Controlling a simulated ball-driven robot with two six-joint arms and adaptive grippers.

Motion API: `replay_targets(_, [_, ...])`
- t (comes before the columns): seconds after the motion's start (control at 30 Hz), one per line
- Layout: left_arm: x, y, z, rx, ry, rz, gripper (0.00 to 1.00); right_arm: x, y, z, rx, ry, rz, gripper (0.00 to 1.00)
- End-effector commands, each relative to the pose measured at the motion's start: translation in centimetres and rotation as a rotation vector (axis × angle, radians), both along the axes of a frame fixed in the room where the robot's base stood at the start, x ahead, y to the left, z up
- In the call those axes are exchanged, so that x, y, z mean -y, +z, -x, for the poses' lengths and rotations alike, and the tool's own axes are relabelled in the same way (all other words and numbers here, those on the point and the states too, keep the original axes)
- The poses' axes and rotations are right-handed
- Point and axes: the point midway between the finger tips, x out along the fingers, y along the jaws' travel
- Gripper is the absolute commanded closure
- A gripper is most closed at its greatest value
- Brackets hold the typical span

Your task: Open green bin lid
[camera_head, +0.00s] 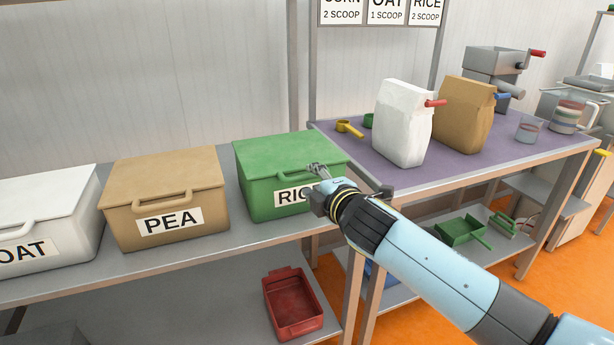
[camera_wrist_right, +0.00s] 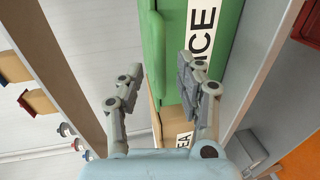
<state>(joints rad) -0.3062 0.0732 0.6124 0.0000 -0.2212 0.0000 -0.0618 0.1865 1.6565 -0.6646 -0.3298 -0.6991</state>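The green bin (camera_head: 259,199) stands on the grey shelf, and its lid (camera_head: 285,152) is closed. Its front bears a white label reading RICE, partly covered by my right gripper (camera_head: 318,171). My left gripper is not in view.
A tan PEA bin (camera_head: 165,185) and a white OAT bin (camera_head: 45,215) stand left of the green bin. A purple-topped table (camera_head: 450,170) with paper bags and scoops adjoins on the right. A red tray (camera_head: 292,302) lies on the lower shelf.

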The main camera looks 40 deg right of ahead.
Motion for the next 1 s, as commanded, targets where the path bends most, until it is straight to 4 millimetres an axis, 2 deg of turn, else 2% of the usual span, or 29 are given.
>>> replay_targets(0.1, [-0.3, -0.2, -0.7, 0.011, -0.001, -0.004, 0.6, 0.5, -0.5, -1.9, -0.001, -0.001, 0.0, 0.64])
replay_targets(0.2, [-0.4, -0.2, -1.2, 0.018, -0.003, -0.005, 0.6, 0.7, -0.7, -2.9, 0.0, 0.0, -0.001, 0.64])
replay_targets(0.57, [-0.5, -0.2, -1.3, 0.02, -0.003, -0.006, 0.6, 0.9, -0.8, -3.6, -0.001, 0.0, -0.001, 0.64])
replay_targets(0.87, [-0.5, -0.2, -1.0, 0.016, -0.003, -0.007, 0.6, 0.9, -0.8, -3.6, -0.001, 0.0, -0.002, 1.0])
replay_targets(1.0, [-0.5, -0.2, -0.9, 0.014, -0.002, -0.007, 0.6, 0.9, -0.8, -3.5, -0.001, 0.0, -0.002, 1.0])
